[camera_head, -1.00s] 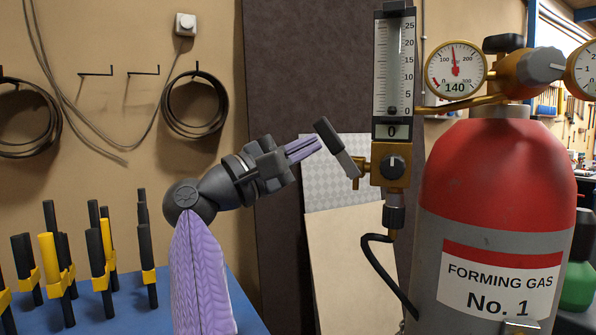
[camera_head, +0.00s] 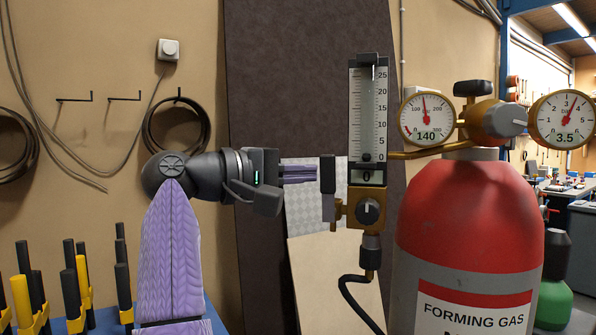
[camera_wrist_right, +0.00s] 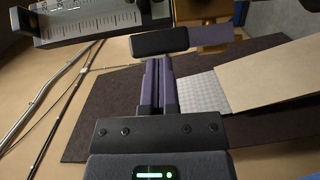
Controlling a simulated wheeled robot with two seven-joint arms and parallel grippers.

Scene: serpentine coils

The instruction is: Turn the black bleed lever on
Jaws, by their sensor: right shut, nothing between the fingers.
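The bleed lever, with a black grip (camera_head: 328,174) on a flat grey arm, stands upright at the left of the brass valve block (camera_head: 366,207) below the flowmeter. My right gripper (camera_head: 316,172) is shut and empty, pointing right with its purple fingertips at the left side of the black grip. Whether they touch it I cannot tell. In the right wrist view the shut fingers (camera_wrist_right: 158,80) end just short of the black grip (camera_wrist_right: 160,42), which lies across in front of them. My left gripper is not in view.
The flowmeter (camera_head: 367,110) stands above the block, beside the red and grey gas cylinder (camera_head: 468,215) with gauges (camera_head: 427,117). A black hose (camera_head: 352,285) hangs below. A dark panel (camera_head: 270,80) and leaning boards (camera_head: 325,270) are behind. Tools (camera_head: 75,290) stand at lower left.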

